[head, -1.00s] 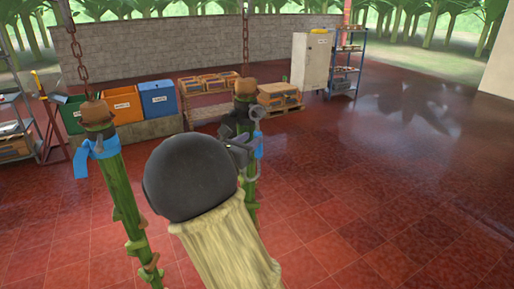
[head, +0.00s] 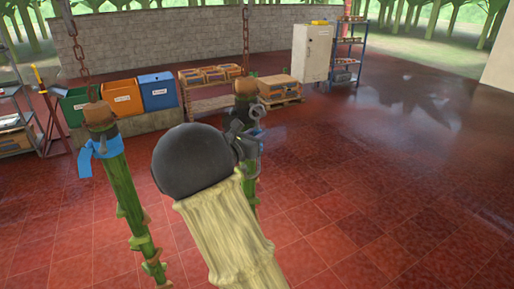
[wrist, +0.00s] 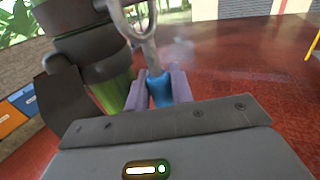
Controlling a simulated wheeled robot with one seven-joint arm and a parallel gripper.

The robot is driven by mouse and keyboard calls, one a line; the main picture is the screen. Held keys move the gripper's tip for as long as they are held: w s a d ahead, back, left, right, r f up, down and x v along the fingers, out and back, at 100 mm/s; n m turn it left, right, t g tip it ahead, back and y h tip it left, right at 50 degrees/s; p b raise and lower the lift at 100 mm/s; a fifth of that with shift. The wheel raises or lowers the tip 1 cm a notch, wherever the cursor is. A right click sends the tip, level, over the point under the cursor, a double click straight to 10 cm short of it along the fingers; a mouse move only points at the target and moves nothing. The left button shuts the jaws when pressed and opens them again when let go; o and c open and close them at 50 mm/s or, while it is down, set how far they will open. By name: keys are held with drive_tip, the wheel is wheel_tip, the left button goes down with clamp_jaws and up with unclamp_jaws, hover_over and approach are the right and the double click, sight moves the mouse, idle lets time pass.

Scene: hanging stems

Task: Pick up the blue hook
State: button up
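The blue hook (wrist: 159,90) shows in the wrist view as a blue grip below a grey metal ring and shaft. My gripper (wrist: 160,84) has its two pale fingers on either side of the blue part and appears shut on it. In the head view a small blue part of the hook (head: 259,134) shows beside the right-hand stem, and my gripper (head: 246,143) is there, partly hidden by my dark round arm joint. A green stem (wrist: 113,92) with a black clamp (wrist: 88,45) stands just left of the fingers in the wrist view.
A left-hand thorny stem (head: 122,190) with a blue ribbon (head: 100,150) hangs from a rusty chain. Coloured bins (head: 120,97), pallets with crates and a white cabinet (head: 312,52) stand at the back. The red tiled floor (head: 400,190) at right is clear.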

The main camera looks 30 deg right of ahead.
clamp_jaws()
drive_tip(key=shift+r+b, duration=0.15)
drive_tip(key=shift+b, duration=0.65)
drive_tip(key=s+b, duration=0.6)
drive_tip(key=s, duration=1.2)
drive_tip(key=shift+d+r+b, duration=0.15)
drive_tip(key=shift+d+b, duration=0.2)
drive_tip(key=shift+r, duration=0.1)
drive_tip(key=shift+s, duration=0.15)
